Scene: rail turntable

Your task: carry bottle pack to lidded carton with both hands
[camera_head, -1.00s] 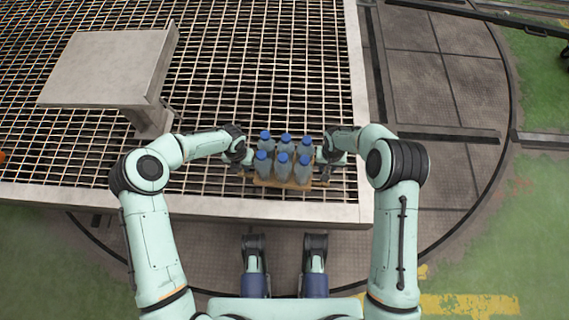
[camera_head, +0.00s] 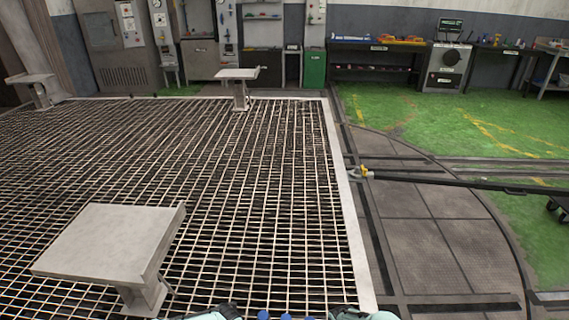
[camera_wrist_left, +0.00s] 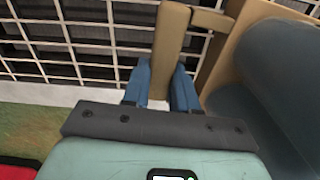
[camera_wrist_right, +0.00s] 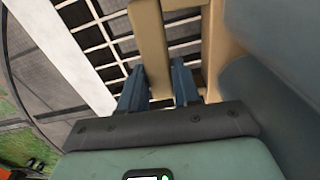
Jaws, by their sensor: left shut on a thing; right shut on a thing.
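The bottle pack is at the bottom edge of the head view, where only a few blue bottle caps (camera_head: 263,315) show. Its tan carrier with a handle bar (camera_wrist_left: 171,38) and grey-blue bottles (camera_wrist_left: 275,75) fills the right of the left wrist view. My left gripper (camera_wrist_left: 160,85) is shut on that handle bar. My right gripper (camera_wrist_right: 160,88) is shut on the tan handle bar (camera_wrist_right: 150,35) at the pack's other end. The head view shows only bits of both arms at its lower edge. I cannot make out a lidded carton.
A metal grating platform (camera_head: 345,205) spreads ahead, with a grey pedestal (camera_head: 110,240) at near left and two more pedestals farther off. A dark rail bar (camera_head: 450,181) lies at right. Benches, cabinets and a green bin (camera_head: 314,69) line the back wall.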

